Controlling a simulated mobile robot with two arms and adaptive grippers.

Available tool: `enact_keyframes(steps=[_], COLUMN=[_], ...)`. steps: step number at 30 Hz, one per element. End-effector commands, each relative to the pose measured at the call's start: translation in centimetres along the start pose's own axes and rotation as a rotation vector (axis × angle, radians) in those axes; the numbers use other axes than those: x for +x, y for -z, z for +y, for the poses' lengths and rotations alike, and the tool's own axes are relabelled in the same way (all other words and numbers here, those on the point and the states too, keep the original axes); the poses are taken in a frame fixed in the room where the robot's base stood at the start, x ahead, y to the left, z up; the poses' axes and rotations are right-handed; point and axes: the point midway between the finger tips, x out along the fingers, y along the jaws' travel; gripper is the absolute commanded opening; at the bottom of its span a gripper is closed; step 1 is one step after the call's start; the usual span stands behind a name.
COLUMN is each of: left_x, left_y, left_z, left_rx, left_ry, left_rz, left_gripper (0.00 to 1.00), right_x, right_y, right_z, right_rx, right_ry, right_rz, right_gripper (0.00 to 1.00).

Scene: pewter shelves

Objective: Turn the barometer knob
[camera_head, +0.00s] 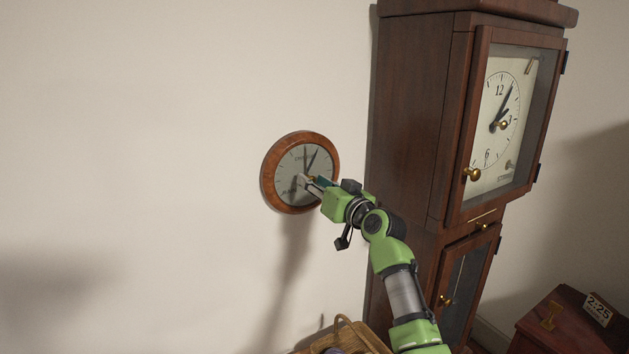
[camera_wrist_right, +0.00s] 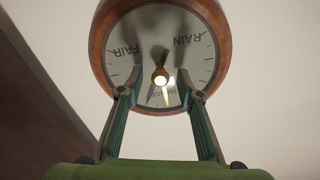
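The barometer (camera_head: 280,191) is a round dial with a wooden rim, mounted on the pale wall left of the tall clock. In the right wrist view its face (camera_wrist_right: 143,38) shows tilted past upside down, with "FAIR" and "RAIN" printed on it. A small brass knob (camera_wrist_right: 160,76) sits at the dial's centre. My right gripper (camera_wrist_right: 161,95) is at the dial, its two fingers spread either side of the knob with visible gaps. In the head view my right gripper (camera_head: 311,182) partly covers the dial's lower right. My left gripper is not in view.
A tall wooden clock (camera_head: 412,110) with a glazed door and brass knobs stands right of the barometer, close to my right arm. A wicker item (camera_head: 362,336) is below. A small cabinet (camera_head: 565,335) holds a block reading 2:25 (camera_head: 599,309). The wall to the left is bare.

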Motion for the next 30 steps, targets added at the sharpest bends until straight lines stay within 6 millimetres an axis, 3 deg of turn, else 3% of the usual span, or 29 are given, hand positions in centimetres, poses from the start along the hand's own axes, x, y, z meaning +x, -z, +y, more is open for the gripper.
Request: enact_keyframes(steps=[11,15,30], left_x=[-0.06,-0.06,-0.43], left_y=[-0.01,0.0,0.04], left_z=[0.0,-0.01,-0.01], left_rx=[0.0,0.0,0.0], left_ry=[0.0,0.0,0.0], left_rz=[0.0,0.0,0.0], left_gripper=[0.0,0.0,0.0], right_x=[0.3,0.29,0.29], right_y=[-0.02,-0.02,0.06], right_z=[-0.02,-0.02,-0.05], right_rx=[0.001,0.001,0.101], right_ry=[0.0,0.0,0.0], right_rz=[0.0,0.0,0.0], right_gripper=[0.33,0.0,0.0])
